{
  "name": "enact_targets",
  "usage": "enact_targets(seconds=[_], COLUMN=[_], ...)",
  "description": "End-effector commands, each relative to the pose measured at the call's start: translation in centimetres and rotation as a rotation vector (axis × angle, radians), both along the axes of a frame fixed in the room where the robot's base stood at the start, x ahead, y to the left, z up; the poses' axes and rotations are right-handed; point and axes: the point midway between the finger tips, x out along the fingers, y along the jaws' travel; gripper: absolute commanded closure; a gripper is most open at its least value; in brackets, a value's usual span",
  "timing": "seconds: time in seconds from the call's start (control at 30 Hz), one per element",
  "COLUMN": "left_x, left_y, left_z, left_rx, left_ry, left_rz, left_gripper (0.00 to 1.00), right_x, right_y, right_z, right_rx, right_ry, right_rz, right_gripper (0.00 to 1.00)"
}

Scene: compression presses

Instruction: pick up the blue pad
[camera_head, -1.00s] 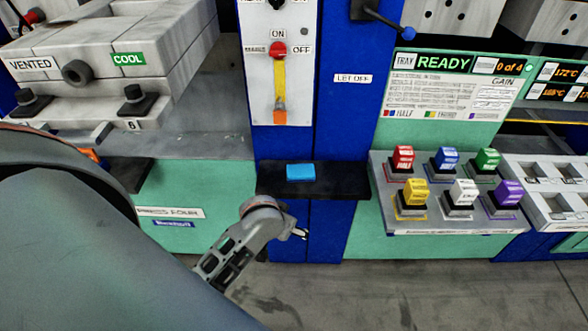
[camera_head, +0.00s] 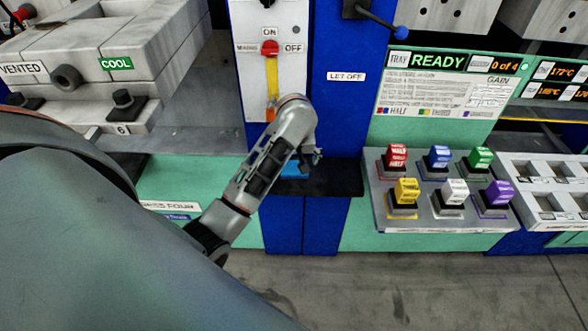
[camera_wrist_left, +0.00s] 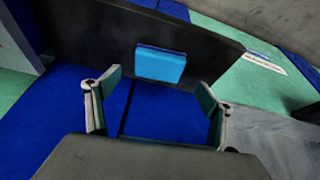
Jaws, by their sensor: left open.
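The blue pad (camera_head: 293,173) lies on a black shelf (camera_head: 338,180) on the front of the blue column. In the head view my left gripper (camera_head: 312,158) is over the pad and hides much of it. In the left wrist view the whole pad (camera_wrist_left: 160,65) shows on the black shelf (camera_wrist_left: 100,40), beyond the fingertips and between their lines. My left gripper (camera_wrist_left: 158,92) is open, with two green-faced fingers spread apart and nothing between them. The right gripper is not in view.
A switch panel (camera_head: 250,50) with a red-knobbed lever (camera_head: 270,48) is above the shelf. A grey press (camera_head: 150,60) stands at the left. The floor (camera_head: 400,290) below is clear.

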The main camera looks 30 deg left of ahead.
Motion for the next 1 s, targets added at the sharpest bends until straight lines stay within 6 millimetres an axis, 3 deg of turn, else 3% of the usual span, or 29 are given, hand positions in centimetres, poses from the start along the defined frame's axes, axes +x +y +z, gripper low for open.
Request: enact_targets(seconds=[0.3,0.63,0.77,1.0], left_x=[1.2,1.4,1.4,1.4], left_y=[0.6,0.7,0.7,0.7], left_z=[-4.0,-4.6,-4.6,-4.6], left_rx=[0.003,0.000,0.000,0.000], left_ry=[0.002,0.000,0.000,0.000], left_rz=[0.000,-0.001,-0.001,-0.001], left_gripper=[0.18,0.18,0.49,0.49], right_x=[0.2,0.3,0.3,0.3], right_y=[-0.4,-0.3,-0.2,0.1], right_z=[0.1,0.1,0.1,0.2], right_rx=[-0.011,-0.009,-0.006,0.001], right_ry=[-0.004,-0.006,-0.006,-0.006], right_rz=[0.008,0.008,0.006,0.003], right_gripper=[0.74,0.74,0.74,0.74])
